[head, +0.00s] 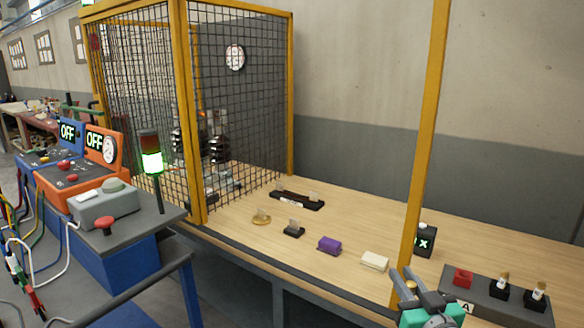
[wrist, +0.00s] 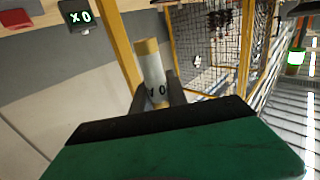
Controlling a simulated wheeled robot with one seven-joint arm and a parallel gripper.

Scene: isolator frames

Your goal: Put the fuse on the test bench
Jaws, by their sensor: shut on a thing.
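In the wrist view the fuse (wrist: 152,68) is a pale cylinder with a brass end cap and dark print on its side. In the head view my gripper (head: 424,294) is at the bottom right, over the front edge of the wooden-topped bench (head: 345,215), close to the yellow post. Only a small brass bit of the fuse shows there. A dark base with upright clips (head: 297,200) lies on the bench near the mesh cage.
A brass dish (head: 261,218), a small black block (head: 294,229), a purple block (head: 329,245) and a cream block (head: 374,261) line the bench front. A yellow post (head: 424,140) rises beside my gripper. A mesh cage (head: 240,110) stands left.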

